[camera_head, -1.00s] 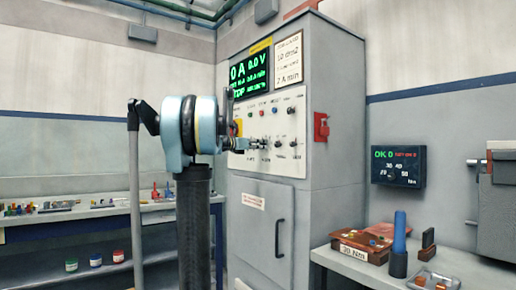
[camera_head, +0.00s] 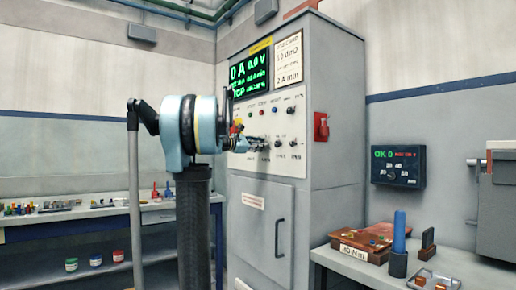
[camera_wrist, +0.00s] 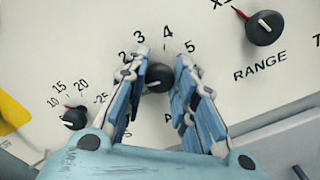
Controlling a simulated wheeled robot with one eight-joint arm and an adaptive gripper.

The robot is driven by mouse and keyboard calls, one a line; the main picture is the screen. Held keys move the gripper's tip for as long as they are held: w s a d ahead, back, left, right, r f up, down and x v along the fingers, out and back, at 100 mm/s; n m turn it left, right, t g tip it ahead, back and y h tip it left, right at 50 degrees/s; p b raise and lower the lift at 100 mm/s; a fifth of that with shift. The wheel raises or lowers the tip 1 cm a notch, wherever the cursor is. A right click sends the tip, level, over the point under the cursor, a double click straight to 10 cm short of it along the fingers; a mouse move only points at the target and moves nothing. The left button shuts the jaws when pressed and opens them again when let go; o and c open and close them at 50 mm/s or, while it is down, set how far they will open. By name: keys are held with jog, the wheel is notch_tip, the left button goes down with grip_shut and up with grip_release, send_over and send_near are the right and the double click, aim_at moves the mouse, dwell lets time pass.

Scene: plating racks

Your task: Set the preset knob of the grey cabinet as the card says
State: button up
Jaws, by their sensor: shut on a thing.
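The grey cabinet (camera_head: 335,120) stands in the middle of the head view, with a light control panel (camera_head: 290,105) of knobs. The card (camera_head: 288,60) is the white sheet at its upper right; I read about "10 dm2" and "2 A/min", the small print being blurred. My gripper (camera_head: 258,144) is at the lower part of the panel. In the wrist view my gripper (camera_wrist: 160,88) is shut on a black knob (camera_wrist: 155,78) with figures 2, 3, 4 and 5 around it. The fingers hide its sides and its name, so I cannot tell whether it is the preset knob.
A RANGE knob (camera_wrist: 264,28) sits to the upper right and a smaller knob (camera_wrist: 75,118) marked 10 to 25 to the lower left. The display (camera_head: 250,73) shows 0 A and 0.0 V. A red switch (camera_head: 321,127) projects from the cabinet's side.

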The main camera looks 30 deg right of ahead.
jog(key=shift+f+m, duration=0.15)
jog(key=shift+m, duration=3.45)
jog(key=o, duration=1.1)
jog(key=shift+c, duration=0.2)
